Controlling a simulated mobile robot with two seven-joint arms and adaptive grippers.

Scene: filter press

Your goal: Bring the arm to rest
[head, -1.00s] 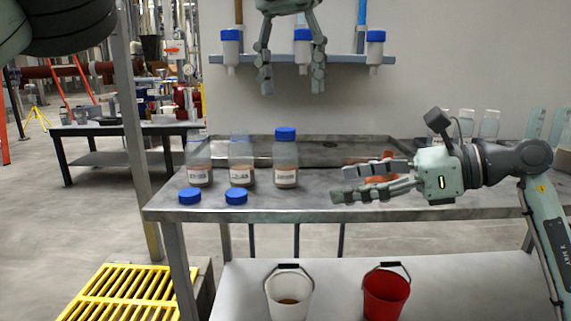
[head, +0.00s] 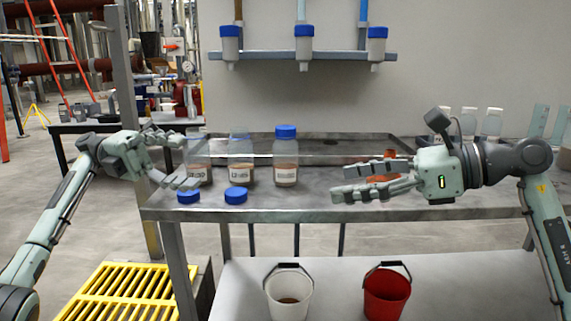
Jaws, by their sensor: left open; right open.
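My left gripper (head: 187,160) is open and empty in the head view, at the left end of the metal bench (head: 320,207), in front of the leftmost bottle. My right gripper (head: 392,180) is open and empty over the right part of the bench, pointing left. Three labelled bottles with brownish contents stand on the bench. The leftmost bottle (head: 200,174) is partly behind my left fingers, the middle bottle (head: 241,172) has no cap, and the right bottle (head: 286,164) wears a blue cap. Two loose blue caps, the left one (head: 188,196) and the right one (head: 236,195), lie near the front edge.
A wall rack (head: 300,55) holds several upside-down blue-ended bottles. A white bucket (head: 289,301) and a red bucket (head: 385,303) stand on the lower shelf. A post (head: 133,85) rises at the bench's left. A yellow grate (head: 125,294) is on the floor. Clear glassware (head: 491,121) stands behind my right arm.

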